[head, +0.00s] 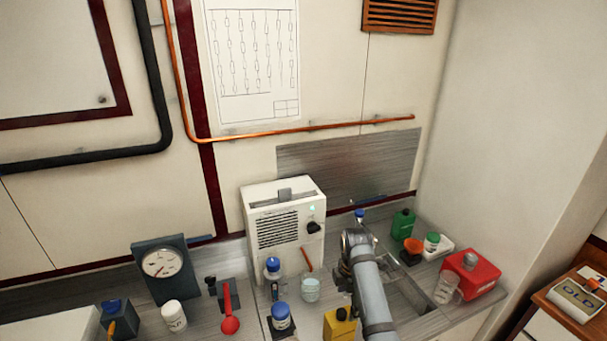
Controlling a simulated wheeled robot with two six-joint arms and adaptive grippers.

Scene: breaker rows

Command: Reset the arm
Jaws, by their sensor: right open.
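My right arm comes in from the bottom, right of centre, and reaches over the counter by the sink. My right gripper (343,279) is small, dark and partly hidden by my own wrist. It is open, and I see nothing held in it. It appears above and behind a yellow container (339,326) with a black cap; I cannot tell the gap between them. My left gripper is not in view.
A white vented box (283,216) stands behind, with a blue-capped bottle (273,268) and a beaker (310,289) before it. Right of my arm are a green bottle (402,224), a red container (471,272) and a glass (445,287). A gauge (162,264) stands left.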

